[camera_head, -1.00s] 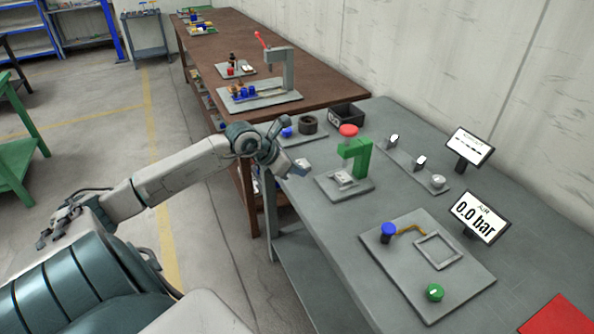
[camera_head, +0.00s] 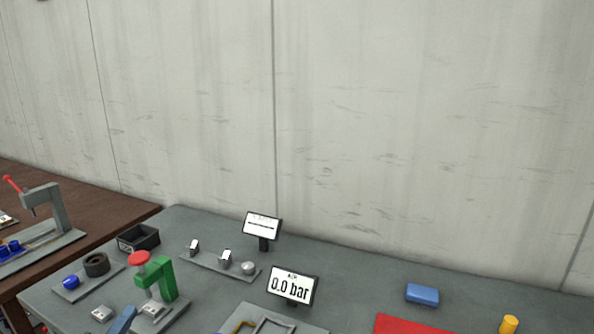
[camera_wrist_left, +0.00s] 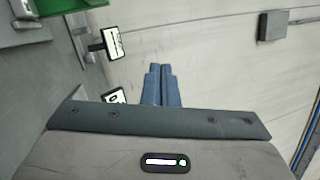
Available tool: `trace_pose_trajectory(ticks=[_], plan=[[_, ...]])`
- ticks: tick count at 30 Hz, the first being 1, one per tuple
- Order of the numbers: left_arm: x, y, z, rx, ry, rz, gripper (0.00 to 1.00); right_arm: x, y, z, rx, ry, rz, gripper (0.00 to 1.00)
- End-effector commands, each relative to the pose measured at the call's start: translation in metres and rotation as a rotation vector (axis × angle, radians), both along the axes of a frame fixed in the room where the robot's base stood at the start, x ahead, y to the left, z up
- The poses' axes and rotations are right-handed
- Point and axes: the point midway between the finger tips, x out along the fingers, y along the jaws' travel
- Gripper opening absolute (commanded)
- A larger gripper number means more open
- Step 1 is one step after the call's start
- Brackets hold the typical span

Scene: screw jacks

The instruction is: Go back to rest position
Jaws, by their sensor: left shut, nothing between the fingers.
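My left gripper (camera_head: 127,314) shows only as a blue-grey fingertip at the bottom edge of the head view, in front of the green press (camera_head: 165,275) with the red knob. In the left wrist view its two blue fingers (camera_wrist_left: 162,85) lie side by side, shut, with nothing between them. Most of the left arm is out of the head view. My right gripper is in neither view.
The grey bench carries a black bin (camera_head: 138,239), a "0.0 bar" display (camera_head: 292,286), a second display (camera_head: 261,226), a blue block (camera_head: 422,294), a red mat (camera_head: 400,326) and a yellow cylinder (camera_head: 508,324). A pale wall (camera_head: 350,120) stands behind.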

Motion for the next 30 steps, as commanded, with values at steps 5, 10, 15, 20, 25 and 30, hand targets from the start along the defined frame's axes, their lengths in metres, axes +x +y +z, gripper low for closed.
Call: trace_pose_trajectory(ticks=[5, 10, 15, 20, 25, 30], plan=[[-0.035, 0.032, -0.047, -0.528, 0.169, 0.298, 0.00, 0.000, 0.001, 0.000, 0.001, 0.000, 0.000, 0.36], [-0.091, 0.037, -0.124, -0.948, 0.442, 0.588, 0.00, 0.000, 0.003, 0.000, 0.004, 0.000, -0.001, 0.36], [-0.150, 0.010, -0.182, -1.203, 0.716, 0.794, 0.00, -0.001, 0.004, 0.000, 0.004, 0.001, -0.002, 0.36], [-0.196, -0.021, -0.211, -1.339, 0.932, 0.916, 0.00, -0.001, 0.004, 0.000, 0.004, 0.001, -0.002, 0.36], [-0.240, -0.055, -0.227, -1.433, 1.140, 1.011, 0.00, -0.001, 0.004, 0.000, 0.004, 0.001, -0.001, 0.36], [-0.251, -0.067, -0.255, -1.458, 1.241, 1.060, 0.00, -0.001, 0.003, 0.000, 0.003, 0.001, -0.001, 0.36]])
